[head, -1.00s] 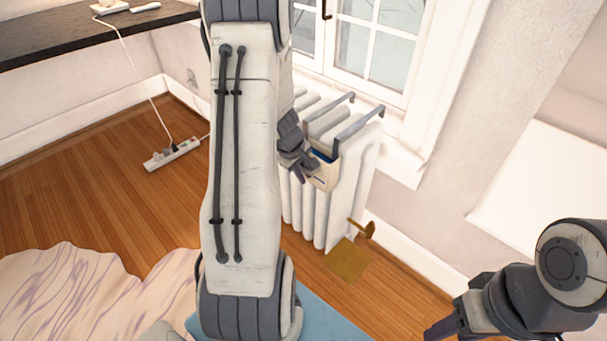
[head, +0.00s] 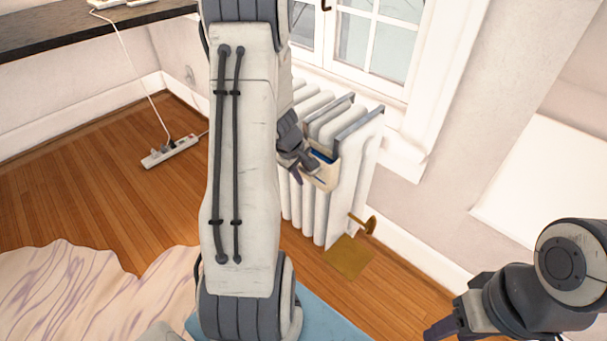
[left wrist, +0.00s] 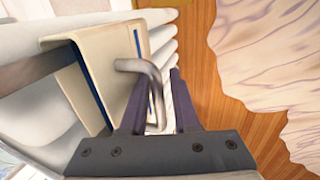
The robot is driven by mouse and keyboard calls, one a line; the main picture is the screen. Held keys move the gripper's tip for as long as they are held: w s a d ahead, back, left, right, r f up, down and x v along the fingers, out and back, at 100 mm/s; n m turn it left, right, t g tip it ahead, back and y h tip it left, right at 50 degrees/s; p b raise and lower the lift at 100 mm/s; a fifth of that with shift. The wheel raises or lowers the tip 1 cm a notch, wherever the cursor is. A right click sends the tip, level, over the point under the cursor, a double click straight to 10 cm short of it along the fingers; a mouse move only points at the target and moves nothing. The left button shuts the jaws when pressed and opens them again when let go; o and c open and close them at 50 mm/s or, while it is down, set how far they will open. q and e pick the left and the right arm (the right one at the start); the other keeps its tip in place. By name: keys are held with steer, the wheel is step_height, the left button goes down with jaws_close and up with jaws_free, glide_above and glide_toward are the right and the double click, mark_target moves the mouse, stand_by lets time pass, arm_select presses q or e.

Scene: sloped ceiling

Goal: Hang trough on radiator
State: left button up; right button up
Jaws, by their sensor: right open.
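The trough (head: 322,175) is a beige box with blue inside and two grey hooks. It hangs at the front end of the white ribbed radiator (head: 369,165), its hooks lying along the radiator's top. In the left wrist view its beige wall (left wrist: 85,80) is beside my fingers, and a bent grey handle (left wrist: 154,85) is between them. My left gripper (head: 300,170) is at the trough's left side, shut on that handle; its fingers also show in the left wrist view (left wrist: 160,105). My right gripper (head: 445,328) is open, low at the right, partly cut off by the frame and away from the trough.
A window (head: 365,45) is behind the radiator, with a wall to the right. A brass valve (head: 368,224) stands out low at the radiator's front. A power strip (head: 170,152) and a pale rug (head: 70,290) lie on the wooden floor. A dark shelf (head: 90,32) is at upper left.

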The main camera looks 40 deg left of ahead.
arm_select(q)
steer(key=shift+o, duration=0.3)
steer(key=shift+r+p, duration=0.3)
steer(key=shift+r, duration=0.15)
steer(key=p+v, duration=0.5)
steer(key=v, duration=0.4)
steer(key=shift+s+r, duration=0.3)
